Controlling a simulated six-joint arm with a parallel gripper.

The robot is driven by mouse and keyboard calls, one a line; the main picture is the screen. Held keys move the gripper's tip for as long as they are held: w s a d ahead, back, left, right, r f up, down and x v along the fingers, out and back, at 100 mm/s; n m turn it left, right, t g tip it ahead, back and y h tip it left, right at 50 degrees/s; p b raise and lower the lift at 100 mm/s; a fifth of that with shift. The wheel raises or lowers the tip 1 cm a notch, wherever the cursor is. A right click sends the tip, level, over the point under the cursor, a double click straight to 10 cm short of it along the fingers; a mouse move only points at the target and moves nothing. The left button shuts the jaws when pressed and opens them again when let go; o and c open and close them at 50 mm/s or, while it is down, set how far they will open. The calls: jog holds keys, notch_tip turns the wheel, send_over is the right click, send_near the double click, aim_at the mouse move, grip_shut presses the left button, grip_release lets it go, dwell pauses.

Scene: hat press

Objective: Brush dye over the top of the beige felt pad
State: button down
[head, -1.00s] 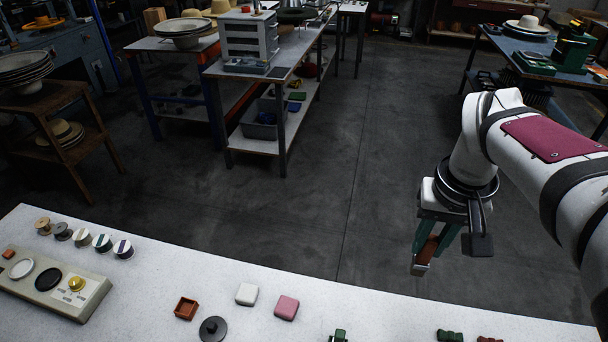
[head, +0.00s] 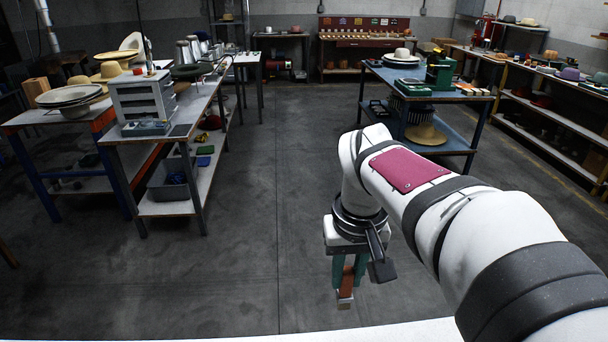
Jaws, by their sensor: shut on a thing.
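My gripper (head: 348,278) hangs at the lower middle of the head view, with its green fingers pointing down. It is shut on a small block-like tool with a reddish-brown body and a paler lower end, which looks like the brush (head: 345,297). The brush hangs in the air, beyond the far edge of the white worktop in the picture. The beige felt pad and any dye are not in view.
Only a strip of the white worktop (head: 400,334) shows at the bottom edge. Grey floor (head: 240,255) lies open behind the gripper. Benches with hats stand farther off, including a blue one (head: 455,82) on the right and a grey one (head: 215,100) on the left.

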jog(key=s+a+f+g, duration=0.1)
jog(key=s+a+f, duration=0.15)
jog(key=a, duration=0.85)
jog(key=s+a+f+g, duration=0.15)
jog(key=a+f, duration=0.25)
jog(key=a, duration=0.6)
jog(key=s+a+f+g, duration=0.1)
jog(key=s+a+f, duration=0.25)
jog(key=a, duration=0.75)
jog(key=s+a+f, duration=0.5)
jog(key=s+a, duration=0.3)
jog(key=shift+g, duration=0.25)
jog(key=shift+w+d+x, duration=0.1)
jog(key=shift+w+x, duration=0.1)
jog(key=shift+x, duration=0.7)
jog(key=shift+w+d+x, duration=0.1)
jog(key=shift+w+x, duration=0.1)
jog(key=shift+x, duration=0.7)
jog(key=shift+w+d+x, duration=0.1)
jog(key=shift+w+x, duration=0.1)
jog(key=shift+x, duration=0.7)
jog(key=shift+f, duration=0.7)
jog(key=s+v, duration=0.1)
jog(key=v, duration=0.6)
jog(key=shift+s, duration=0.25)
